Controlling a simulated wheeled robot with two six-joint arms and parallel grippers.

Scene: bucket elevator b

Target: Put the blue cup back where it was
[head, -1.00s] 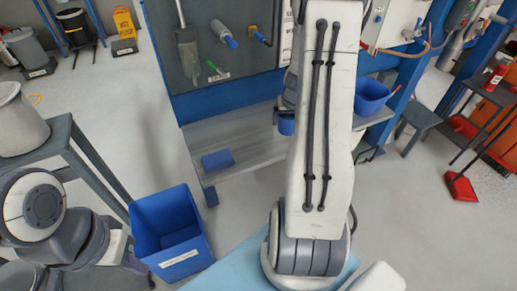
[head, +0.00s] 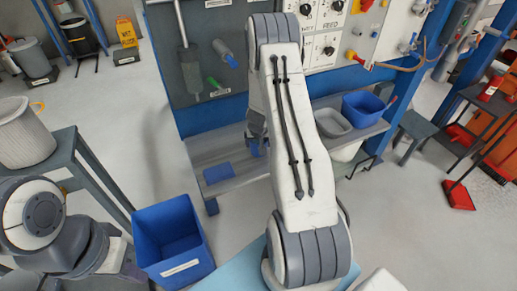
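I cannot tell whether the cup touches the shelf. My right gripper is not in view.
A grey tray (head: 332,123) and a blue tub (head: 363,108) stand to the right. A large blue bin (head: 172,240) stands on the floor in front. A panel (head: 205,85) with hanging tools rises behind.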

